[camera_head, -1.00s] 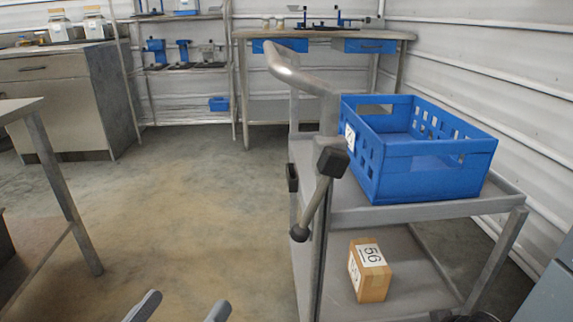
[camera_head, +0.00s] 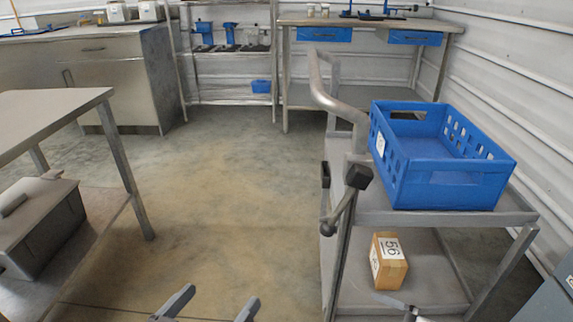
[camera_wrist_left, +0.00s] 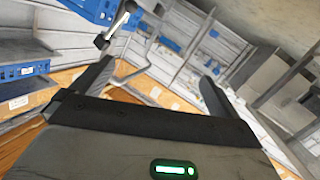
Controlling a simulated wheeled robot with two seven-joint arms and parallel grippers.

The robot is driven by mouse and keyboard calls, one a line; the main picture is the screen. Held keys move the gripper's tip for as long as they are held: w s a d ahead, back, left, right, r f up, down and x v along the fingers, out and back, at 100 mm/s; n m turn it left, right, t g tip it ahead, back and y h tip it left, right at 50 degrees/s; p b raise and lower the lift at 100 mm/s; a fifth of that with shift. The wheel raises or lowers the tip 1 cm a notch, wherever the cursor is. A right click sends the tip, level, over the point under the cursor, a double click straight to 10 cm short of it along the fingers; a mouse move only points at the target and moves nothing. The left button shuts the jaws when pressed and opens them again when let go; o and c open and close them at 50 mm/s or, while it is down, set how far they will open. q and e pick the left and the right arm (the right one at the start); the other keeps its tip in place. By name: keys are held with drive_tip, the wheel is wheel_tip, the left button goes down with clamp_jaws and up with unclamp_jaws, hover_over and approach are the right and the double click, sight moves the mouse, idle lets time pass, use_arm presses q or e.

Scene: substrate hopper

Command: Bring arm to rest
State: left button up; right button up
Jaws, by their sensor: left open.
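My left gripper (camera_head: 218,303) shows at the bottom edge of the head view, its two grey fingers apart with nothing between them. It also shows in the left wrist view (camera_wrist_left: 156,82), open and empty. It is over bare floor, left of the cart, and touches nothing that I can see. A small grey and dark part at the bottom edge, by the cart's lower shelf, may belong to my right arm; its jaws cannot be made out.
A metal cart (camera_head: 495,219) stands at right with a blue crate (camera_head: 455,180) on top and a cardboard box (camera_head: 389,262) marked 56 below. A table (camera_head: 50,118) stands at left, with a grey case (camera_head: 45,225) beneath. The floor (camera_head: 225,190) between is clear.

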wheel_tip(320, 180, up, 18)
drive_tip(key=a+m+t+h+p, duration=0.1)
drive_tip(key=m+t+h+p, duration=0.35)
drive_tip(key=m+p, duration=1.65)
use_arm(q)
drive_tip(key=s+a+r+g+y+b, duration=0.2)
drive_tip(key=s+a+r+g+y, duration=0.2)
drive_tip(key=a+r, duration=0.1)
drive_tip(key=shift+s, duration=0.35)
use_arm(e)
drive_tip(key=s+a+r+m+g, duration=0.1)
drive_tip(key=s+a+m+g, duration=0.1)
drive_tip(key=m, duration=1.2)
drive_tip(key=s+a+r+m+g, duration=0.1)
drive_tip(key=s+m, duration=0.4)
drive_tip(key=m, duration=0.9)
drive_tip(key=shift+a+r+m+g, duration=0.4)
drive_tip(key=shift+a+g, duration=0.05)
use_arm(q)
drive_tip(key=shift+r, duration=0.1)
use_arm(e)
drive_tip(key=shift+w, duration=0.1)
